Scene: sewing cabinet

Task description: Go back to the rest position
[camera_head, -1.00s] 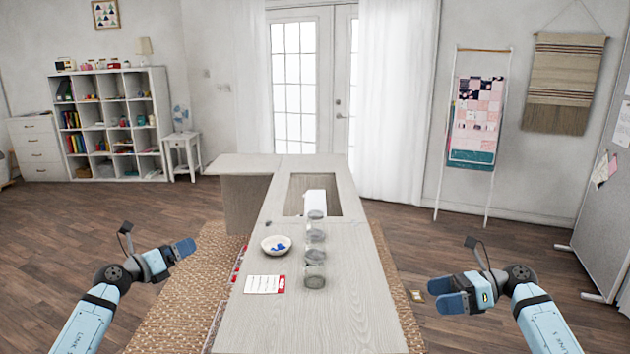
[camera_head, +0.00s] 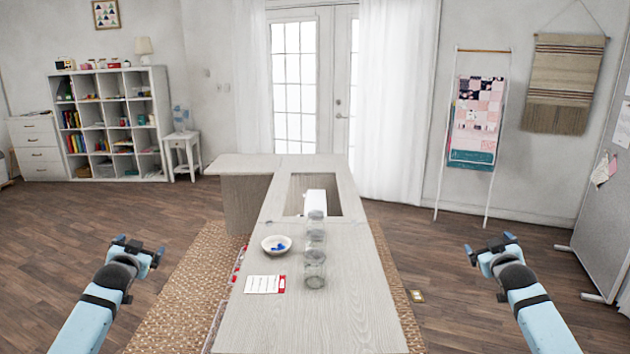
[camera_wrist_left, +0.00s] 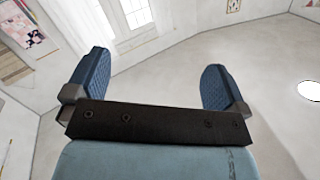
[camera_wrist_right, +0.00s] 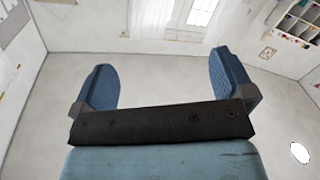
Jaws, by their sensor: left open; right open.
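My left gripper (camera_head: 137,244) is raised to the left of the cabinet, over the floor and clear of everything. In the left wrist view its two blue fingers (camera_wrist_left: 157,82) stand wide apart with nothing between them. My right gripper (camera_head: 490,245) is raised to the right of the cabinet, also clear. In the right wrist view its fingers (camera_wrist_right: 165,80) are wide apart and empty. The two arms stand nearly as mirror images on either side of the cabinet.
The pale wooden sewing cabinet (camera_head: 345,318) stands between my arms. A small item (camera_head: 416,296) lies right of the cabinet.

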